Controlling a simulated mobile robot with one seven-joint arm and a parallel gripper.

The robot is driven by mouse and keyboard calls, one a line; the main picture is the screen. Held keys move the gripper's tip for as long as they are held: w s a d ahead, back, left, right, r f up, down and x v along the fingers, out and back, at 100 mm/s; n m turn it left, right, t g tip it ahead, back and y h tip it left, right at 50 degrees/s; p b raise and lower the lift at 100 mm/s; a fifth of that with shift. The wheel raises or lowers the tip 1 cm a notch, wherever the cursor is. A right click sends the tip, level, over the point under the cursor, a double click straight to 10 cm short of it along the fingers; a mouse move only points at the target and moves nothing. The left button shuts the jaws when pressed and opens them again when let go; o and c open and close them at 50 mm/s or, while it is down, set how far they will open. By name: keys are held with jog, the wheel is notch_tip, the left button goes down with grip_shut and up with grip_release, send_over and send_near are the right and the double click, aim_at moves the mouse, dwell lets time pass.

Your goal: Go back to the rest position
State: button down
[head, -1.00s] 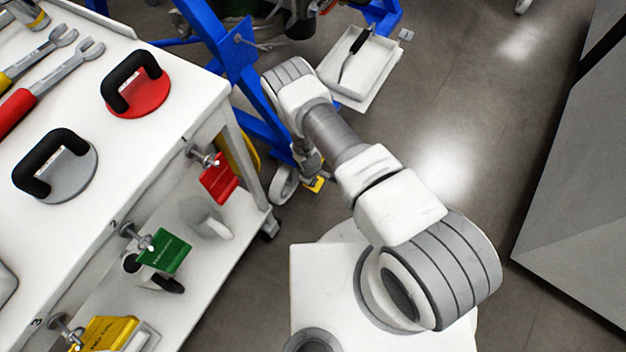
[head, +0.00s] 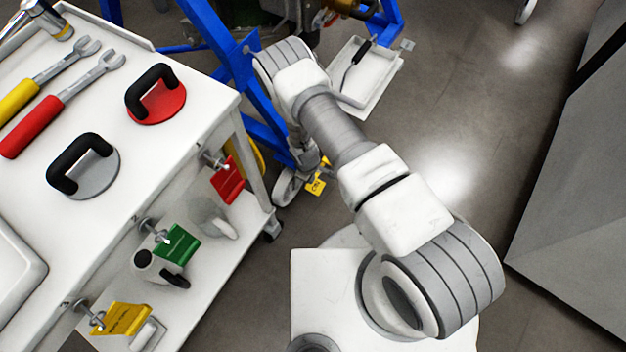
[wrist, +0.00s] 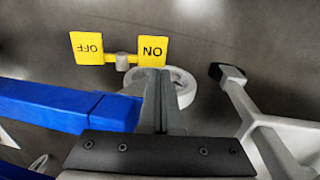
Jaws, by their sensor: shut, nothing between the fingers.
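My gripper (wrist: 160,100) is shut and empty in the wrist view, its fingers together and pointing up in the picture. Past its tips are a yellow ON plate (wrist: 153,52) and a yellow OFF plate (wrist: 87,47), near a caster wheel (wrist: 181,88). I cannot tell whether the fingers touch the ON plate. In the head view my arm reaches up and left from the base, and its end hangs beside the blue stand (head: 236,52). The gripper itself is mostly hidden there. A yellow plate (head: 317,185) shows near the arm's end.
A white cart (head: 60,236) stands on the left with red (head: 156,102) and grey (head: 88,172) suction lifters, wrenches and hanging tags. A white tray (head: 384,87) sits by the blue stand. A grey panel (head: 575,180) is at right. Floor (head: 480,130) between is clear.

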jog(key=shift+s+a+r+p, duration=0.1)
jog(key=shift+s+r+p, duration=0.1)
jog(key=shift+r, duration=0.5)
jog(key=shift+s+a+r+p, duration=0.1)
jog(key=shift+r+p, duration=0.05)
jog(key=shift+r, duration=0.6)
jog(key=shift+s+a+r+p, duration=0.1)
jog(key=shift+r+p, duration=0.1)
jog(key=shift+r, duration=0.5)
